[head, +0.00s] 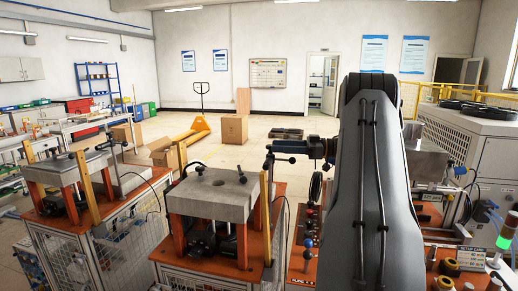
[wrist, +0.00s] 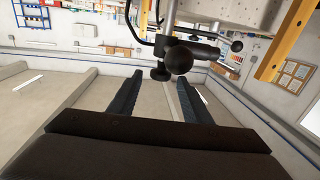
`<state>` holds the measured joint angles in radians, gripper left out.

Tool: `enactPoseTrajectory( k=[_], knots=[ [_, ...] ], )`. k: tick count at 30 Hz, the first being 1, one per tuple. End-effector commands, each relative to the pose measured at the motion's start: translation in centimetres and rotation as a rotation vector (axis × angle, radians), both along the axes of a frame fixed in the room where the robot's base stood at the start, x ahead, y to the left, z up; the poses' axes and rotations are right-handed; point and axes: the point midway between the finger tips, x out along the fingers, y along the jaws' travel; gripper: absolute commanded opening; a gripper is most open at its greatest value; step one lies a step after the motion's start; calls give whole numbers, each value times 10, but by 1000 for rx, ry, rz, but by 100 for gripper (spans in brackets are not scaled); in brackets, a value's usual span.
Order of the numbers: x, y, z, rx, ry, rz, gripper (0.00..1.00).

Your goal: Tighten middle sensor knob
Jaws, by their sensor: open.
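A black sensor arm (head: 287,147) with dark knobs sits at the right end of the middle heater (head: 205,195), near the yellow post (head: 265,205). In the wrist view a round black knob (wrist: 178,60) shows just beyond my fingertips, nearer the right finger. A black cylinder, a smaller knob and a thin cable adjoin it. My gripper (wrist: 160,80) is open, with a wide empty gap between its two dark blue fingers. In the head view my gripper (head: 322,149) is at the right end of the sensor arm, partly hidden by my arm. Whether it touches anything cannot be told.
Another heater table (head: 65,170) stands to the left. A panel with several coloured knobs (head: 308,243) lies below my gripper. A cardboard box (head: 234,128) and a yellow pallet jack (head: 195,130) are on the floor behind. A large machine (head: 480,150) is at right.

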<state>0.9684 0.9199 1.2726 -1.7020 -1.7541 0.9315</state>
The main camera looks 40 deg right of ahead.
Motion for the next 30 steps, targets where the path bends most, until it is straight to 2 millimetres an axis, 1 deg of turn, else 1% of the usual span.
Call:
enactPoseTrajectory(
  k=[5,12,15,21,28,30],
  knots=[
    [11,13,1,4,7,7,44],
    [36,41,2,3,7,6,44],
    [44,49,1,4,6,5,44],
    [51,56,0,3,6,3,44],
    [52,56,-1,3,6,3,44],
    [52,56,0,3,6,3,32]
  ],
)
